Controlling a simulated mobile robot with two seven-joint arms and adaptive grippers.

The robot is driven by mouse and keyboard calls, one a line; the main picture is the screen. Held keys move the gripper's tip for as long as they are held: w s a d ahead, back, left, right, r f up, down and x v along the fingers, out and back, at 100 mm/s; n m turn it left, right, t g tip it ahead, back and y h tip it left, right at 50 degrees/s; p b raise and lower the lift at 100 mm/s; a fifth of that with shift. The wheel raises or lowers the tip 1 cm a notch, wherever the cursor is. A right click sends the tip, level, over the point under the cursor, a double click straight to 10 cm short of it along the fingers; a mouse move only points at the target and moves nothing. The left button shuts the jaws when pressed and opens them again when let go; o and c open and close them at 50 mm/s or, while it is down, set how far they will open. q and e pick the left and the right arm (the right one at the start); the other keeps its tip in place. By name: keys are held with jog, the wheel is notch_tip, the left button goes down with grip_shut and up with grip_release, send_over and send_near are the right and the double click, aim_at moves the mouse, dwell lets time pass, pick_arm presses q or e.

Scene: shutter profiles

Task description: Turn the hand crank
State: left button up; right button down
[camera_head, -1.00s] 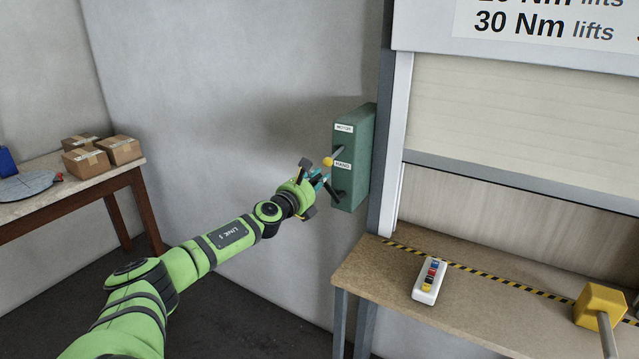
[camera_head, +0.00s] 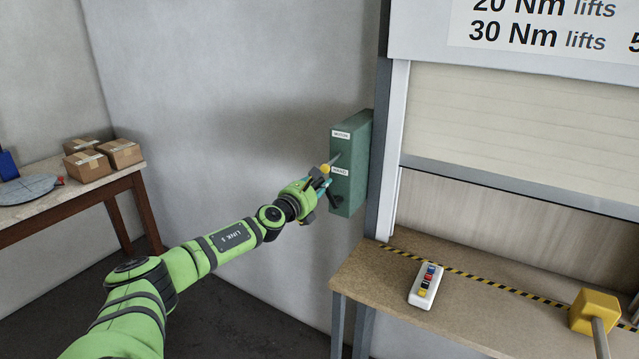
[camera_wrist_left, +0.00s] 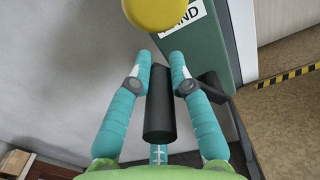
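A green drive box (camera_head: 352,150) is mounted on the wall left of the shutter (camera_head: 510,120), with MOTOR and HAND labels. A lever with a yellow knob (camera_head: 325,169) sticks out of it by the HAND label; the knob also shows in the left wrist view (camera_wrist_left: 155,12). The hand crank's dark arm (camera_head: 334,204) is low on the box. My left gripper (camera_head: 324,185) is at the crank. In the left wrist view, its teal fingers (camera_wrist_left: 160,75) close around the black crank handle (camera_wrist_left: 158,112), tips against its sides. My right gripper is out of view.
The shutter's grey bottom bar (camera_head: 510,184) hangs above the counter. Cartons (camera_head: 120,153) stand on a left table (camera_head: 70,205).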

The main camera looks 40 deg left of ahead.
pick_arm(q)
jog(key=o, duration=0.4)
jog(key=shift+d+f, duration=0.1)
jog(key=shift+f, duration=0.2)
jog(key=shift+o, duration=0.2)
jog(key=shift+r, duration=0.1)
jog(key=v, duration=1.2)
